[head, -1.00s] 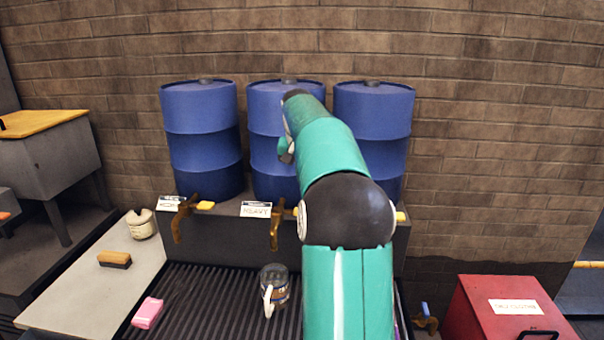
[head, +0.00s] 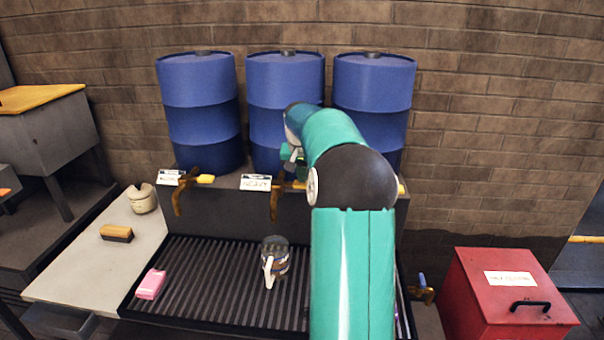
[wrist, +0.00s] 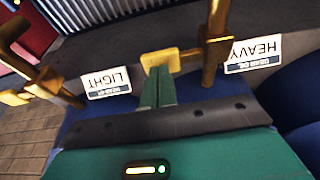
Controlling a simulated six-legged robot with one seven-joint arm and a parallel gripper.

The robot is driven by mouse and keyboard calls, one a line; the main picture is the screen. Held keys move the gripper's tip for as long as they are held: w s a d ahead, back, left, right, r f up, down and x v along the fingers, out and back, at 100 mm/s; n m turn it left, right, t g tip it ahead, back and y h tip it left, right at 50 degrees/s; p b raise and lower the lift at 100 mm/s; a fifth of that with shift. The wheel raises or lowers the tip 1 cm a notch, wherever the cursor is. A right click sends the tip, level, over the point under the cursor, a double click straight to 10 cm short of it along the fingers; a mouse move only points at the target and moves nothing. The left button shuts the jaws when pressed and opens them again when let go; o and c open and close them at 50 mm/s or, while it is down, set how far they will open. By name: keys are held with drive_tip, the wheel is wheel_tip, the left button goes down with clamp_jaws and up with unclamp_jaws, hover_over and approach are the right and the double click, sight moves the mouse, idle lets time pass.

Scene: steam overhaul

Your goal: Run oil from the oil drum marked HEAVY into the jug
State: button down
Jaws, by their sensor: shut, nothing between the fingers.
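The HEAVY label (head: 255,182) is on the ledge below the middle blue drum (head: 286,78). Its brass tap (head: 275,203) hangs beside it with a yellow lever (head: 297,185). The lever also shows in the wrist view (wrist: 160,60), left of the upside-down HEAVY label (wrist: 254,53). My gripper (wrist: 159,75) is shut and empty, its fingertips at the lever; I cannot tell if they touch. In the head view my arm partly hides that area. The jug (head: 275,258), clear with a pale handle, stands upright on the ribbed tray (head: 215,285), roughly in line with the HEAVY tap.
Blue drums stand left (head: 200,85) and right (head: 373,80). The LIGHT label (wrist: 108,82) and another tap (wrist: 62,93) show in the wrist view. A red box (head: 510,300) stands right.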

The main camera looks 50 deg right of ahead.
drive_tip(key=shift+s+d+f+t+y, duration=0.25)
drive_tip(key=shift+s+f+t+y, duration=0.1)
drive_tip(key=shift+f+t+y, duration=0.3)
drive_tip(key=shift+s+d+f+m+t+y, duration=0.1)
drive_tip(key=shift+f+m+t+y, duration=0.25)
drive_tip(key=shift+t, duration=0.2)
drive_tip(key=shift+f+t, duration=0.3)
drive_tip(key=shift+f, duration=0.05)
idle(6.5)
